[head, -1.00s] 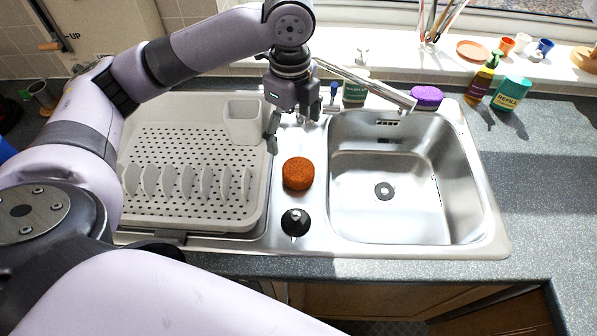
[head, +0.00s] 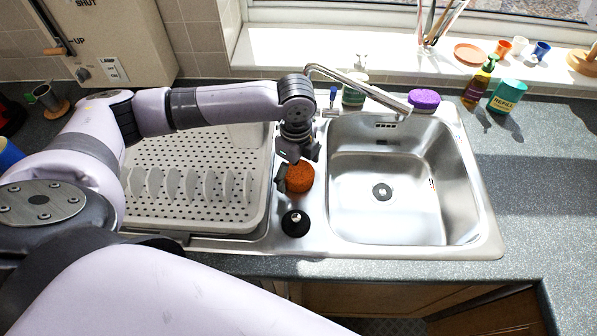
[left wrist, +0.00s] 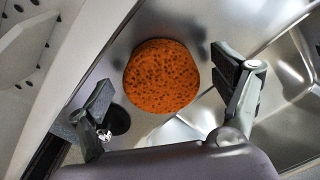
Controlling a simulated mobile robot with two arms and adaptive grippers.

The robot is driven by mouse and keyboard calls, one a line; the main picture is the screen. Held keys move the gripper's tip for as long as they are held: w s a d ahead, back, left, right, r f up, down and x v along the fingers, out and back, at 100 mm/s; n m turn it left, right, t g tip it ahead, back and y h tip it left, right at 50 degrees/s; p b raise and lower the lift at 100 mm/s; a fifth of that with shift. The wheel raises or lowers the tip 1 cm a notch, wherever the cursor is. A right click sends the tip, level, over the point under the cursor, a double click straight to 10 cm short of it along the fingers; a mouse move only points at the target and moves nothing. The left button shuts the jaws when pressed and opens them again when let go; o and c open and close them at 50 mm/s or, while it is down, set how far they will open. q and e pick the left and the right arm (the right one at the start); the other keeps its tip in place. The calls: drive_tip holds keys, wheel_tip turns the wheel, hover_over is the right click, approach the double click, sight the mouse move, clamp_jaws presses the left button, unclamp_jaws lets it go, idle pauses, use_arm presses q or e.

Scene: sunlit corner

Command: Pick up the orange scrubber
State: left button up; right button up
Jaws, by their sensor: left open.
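The orange scrubber (head: 300,178) is a round, pitted sponge on the steel strip between the dish rack and the sink basin. It also shows whole in the left wrist view (left wrist: 162,76). My left gripper (head: 297,168) is open, close to the scrubber and partly covering it in the head view. In the left wrist view my left gripper (left wrist: 165,95) has its fingers spread, one on each side of the scrubber's lower part, with nothing between them held. My right gripper is not in view.
A black sink plug (head: 295,223) stands in front of the scrubber. The dish rack (head: 200,212) is on the left, the empty basin (head: 385,222) on the right. The faucet (head: 360,88) reaches over the basin; a purple sponge (head: 424,99) sits behind it.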

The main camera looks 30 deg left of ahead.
sight(296, 170)
use_arm(q)
drive_tip(key=shift+c, duration=0.5)
drive_tip(key=c, duration=1)
drive_tip(key=shift+r, duration=0.15)
wheel_tip(296, 170, up, 20)
drive_tip(key=b, duration=0.2)
drive_tip(key=o, duration=0.5)
drive_tip(key=shift+c, duration=0.2)
drive_tip(key=shift+f, duration=0.2)
drive_tip(key=c, duration=0.5)
